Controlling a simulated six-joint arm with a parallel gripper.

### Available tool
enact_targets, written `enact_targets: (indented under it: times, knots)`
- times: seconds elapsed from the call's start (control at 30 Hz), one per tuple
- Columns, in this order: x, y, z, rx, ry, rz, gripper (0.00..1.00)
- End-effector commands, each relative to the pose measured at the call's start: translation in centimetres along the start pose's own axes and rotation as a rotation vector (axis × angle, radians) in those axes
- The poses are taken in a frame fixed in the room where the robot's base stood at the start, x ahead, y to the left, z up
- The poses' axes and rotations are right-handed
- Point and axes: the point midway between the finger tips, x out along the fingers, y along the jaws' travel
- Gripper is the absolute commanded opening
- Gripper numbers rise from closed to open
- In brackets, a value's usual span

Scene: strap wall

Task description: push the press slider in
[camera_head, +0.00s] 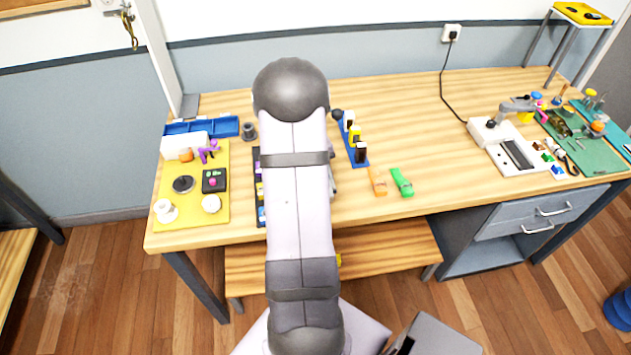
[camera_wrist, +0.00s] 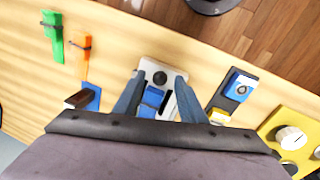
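A pale grey fixture (camera_wrist: 162,66) with a dark round part and a blue block (camera_wrist: 152,97) lies below my gripper in the wrist view. It looks like the press slider, but no label shows. My gripper (camera_wrist: 159,80) has its two blue-grey fingers apart, one on either side of the fixture and block. Nothing is visibly held between them. I cannot tell whether a finger touches the fixture. In the head view my arm hides most of the fixture and the gripper.
Orange (camera_head: 377,181) and green (camera_head: 402,182) strapped pieces lie near the table's front edge. A blue strip with blocks (camera_head: 356,155) stands right of my arm. A yellow board (camera_head: 222,215) with knobs is at left. The table between the green piece and the white machine (camera_head: 512,152) is clear.

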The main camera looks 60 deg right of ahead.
Motion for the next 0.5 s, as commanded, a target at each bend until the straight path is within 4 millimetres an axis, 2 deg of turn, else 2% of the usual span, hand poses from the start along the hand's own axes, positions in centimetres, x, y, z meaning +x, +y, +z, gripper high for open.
enact_targets:
  times: [0.33, 0.37, 0.5]
  knots:
    - [0.44, 0.0, 0.0, -0.001, 0.001, 0.0, 0.37]
    - [0.44, 0.0, 0.0, -0.001, 0.001, 0.0, 0.35]
    - [0.42, 0.0, 0.0, -0.001, 0.001, 0.0, 0.01]
